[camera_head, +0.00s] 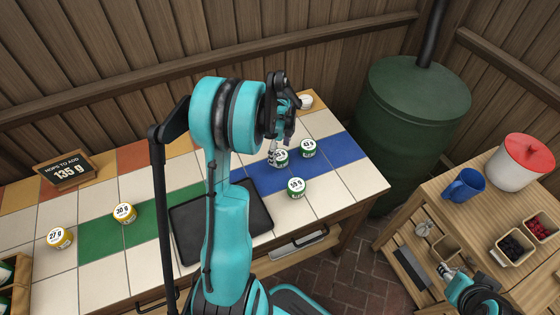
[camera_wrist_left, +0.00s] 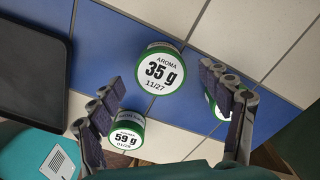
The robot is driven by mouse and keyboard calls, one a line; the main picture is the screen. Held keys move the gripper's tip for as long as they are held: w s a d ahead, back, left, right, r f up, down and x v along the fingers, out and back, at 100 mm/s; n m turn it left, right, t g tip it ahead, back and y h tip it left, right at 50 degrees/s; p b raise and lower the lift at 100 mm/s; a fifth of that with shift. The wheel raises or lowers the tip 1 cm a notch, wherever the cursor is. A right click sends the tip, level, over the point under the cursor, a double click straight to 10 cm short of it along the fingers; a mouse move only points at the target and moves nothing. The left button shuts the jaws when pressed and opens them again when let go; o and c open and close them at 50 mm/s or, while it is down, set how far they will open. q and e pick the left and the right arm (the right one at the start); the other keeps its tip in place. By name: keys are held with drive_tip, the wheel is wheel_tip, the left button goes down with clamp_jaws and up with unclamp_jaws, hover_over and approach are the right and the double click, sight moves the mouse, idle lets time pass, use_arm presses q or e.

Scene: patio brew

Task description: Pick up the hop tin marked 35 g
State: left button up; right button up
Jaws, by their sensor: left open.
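The hop tin marked 35 g (camera_wrist_left: 160,70) is round, with a white lid and a green side. It stands on blue tiles, and in the head view the same tin (camera_head: 281,160) is partly covered by my gripper. My left gripper (camera_head: 279,146) is open above it; in the left wrist view its fingers (camera_wrist_left: 163,90) are spread to either side, with nothing between them touching. A 59 g tin (camera_wrist_left: 126,138) stands close by, partly behind the left finger. My right gripper (camera_head: 447,270) is at the lower right, over the wooden side table.
A third green tin (camera_head: 308,148) stands right of the 35 g tin, partly behind a finger in the wrist view. A dark tray (camera_head: 187,222) lies to the left. Yellow tins (camera_head: 125,213) stand farther left. A blue mug (camera_head: 464,185) is on the side table.

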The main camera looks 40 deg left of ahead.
use_arm(q)
wheel_tip(320, 180, down, 3)
drive_tip(key=shift+a+r+b, duration=0.1)
drive_tip(key=shift+b, duration=0.25)
drive_tip(key=c, duration=1.2)
drive_tip(key=shift+r, duration=0.1)
drive_tip(key=shift+c, duration=0.2)
